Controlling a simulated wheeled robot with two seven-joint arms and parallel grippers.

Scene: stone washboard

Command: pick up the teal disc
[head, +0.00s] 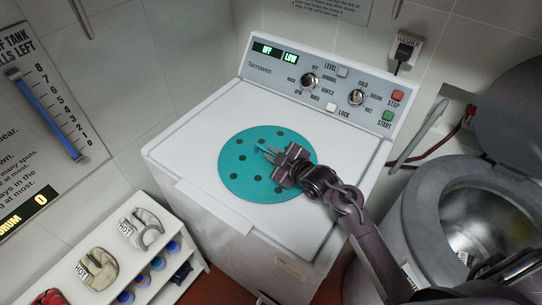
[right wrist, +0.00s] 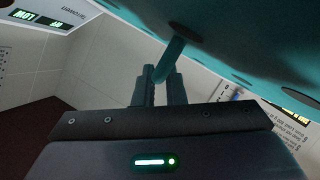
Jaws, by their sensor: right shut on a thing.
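The teal disc (head: 238,174) is round and flat, with several dark holes and a raised teal handle. In the head view it lies level over the white lid of the washer; I cannot tell whether it touches the lid. My right gripper (head: 275,158) is over the disc's middle, shut on the handle. In the right wrist view the teal handle (right wrist: 169,60) is between the two dark fingers (right wrist: 158,92), and the disc (right wrist: 240,35) fills the upper right. My left gripper is not in view.
The washer's white lid (head: 190,145) has free room around the disc. A control panel (head: 330,88) rises behind it. An open drum (head: 470,215) stands at right. A white shelf (head: 170,265) with mitts stands at lower left. A wall poster (head: 35,120) hangs at left.

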